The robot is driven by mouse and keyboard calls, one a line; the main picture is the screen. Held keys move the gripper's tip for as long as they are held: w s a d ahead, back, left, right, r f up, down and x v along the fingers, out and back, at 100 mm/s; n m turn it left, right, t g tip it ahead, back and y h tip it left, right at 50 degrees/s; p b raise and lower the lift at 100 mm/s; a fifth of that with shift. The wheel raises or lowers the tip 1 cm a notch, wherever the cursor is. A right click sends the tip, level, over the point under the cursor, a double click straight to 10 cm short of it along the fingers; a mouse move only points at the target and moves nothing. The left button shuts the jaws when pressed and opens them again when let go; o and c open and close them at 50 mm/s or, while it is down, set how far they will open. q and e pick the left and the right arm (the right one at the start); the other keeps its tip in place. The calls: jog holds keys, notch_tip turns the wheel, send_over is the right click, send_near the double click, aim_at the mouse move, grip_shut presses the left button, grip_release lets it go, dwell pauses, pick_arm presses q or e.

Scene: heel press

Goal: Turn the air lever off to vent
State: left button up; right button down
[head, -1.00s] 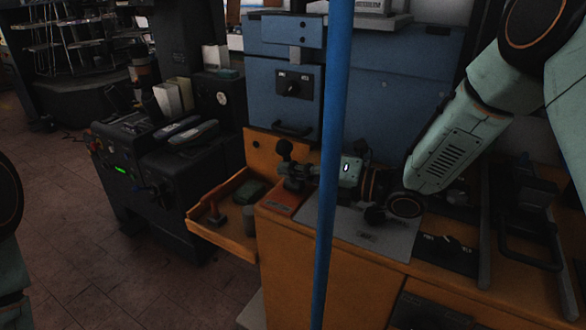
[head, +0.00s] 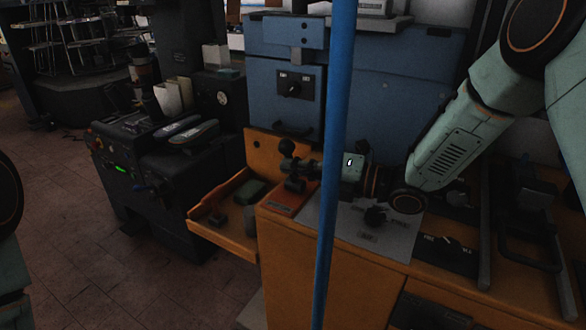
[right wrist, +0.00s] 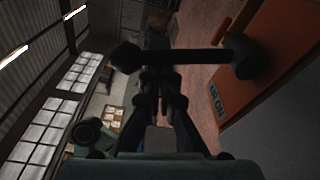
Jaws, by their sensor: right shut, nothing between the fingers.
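The air lever (head: 287,147) is black with a round knob and stands on a red plate (head: 282,200) at the left end of the orange bench. In the right wrist view the lever (right wrist: 195,62) is a dark bar crossing above the fingers, knob at left, hub at right. My right gripper (head: 309,171) reaches in from the right, partly hidden by the blue post. Its fingers (right wrist: 159,78) are shut and empty, with their tips right at the bar; I cannot tell whether they touch it. A label reading "AIR ON" (right wrist: 216,99) shows beside the lever. My left gripper is out of view.
A blue post (head: 335,150) stands in front of the bench. An orange tray (head: 222,240) holding small items juts out at left. Blue cabinets (head: 285,90) stand behind.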

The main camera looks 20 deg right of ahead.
jog(key=shift+w+d+r+m+p, duration=0.25)
jog(key=shift+w+d+m, duration=0.15)
jog(key=shift+m, duration=0.3)
jog(key=shift+w+d+r+m+p, duration=0.2)
jog(key=shift+w+d+m, duration=0.2)
jog(key=shift+m, duration=0.3)
jog(key=w+d+m, duration=0.1)
jog(key=m, duration=0.2)
jog(key=shift+w+d+t, duration=0.35)
jog(key=shift+t, duration=0.05)
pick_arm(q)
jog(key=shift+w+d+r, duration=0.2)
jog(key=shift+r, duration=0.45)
pick_arm(e)
jog(key=shift+w+d, duration=0.35)
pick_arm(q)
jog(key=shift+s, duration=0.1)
pick_arm(e)
jog(key=shift+a+r, duration=0.1)
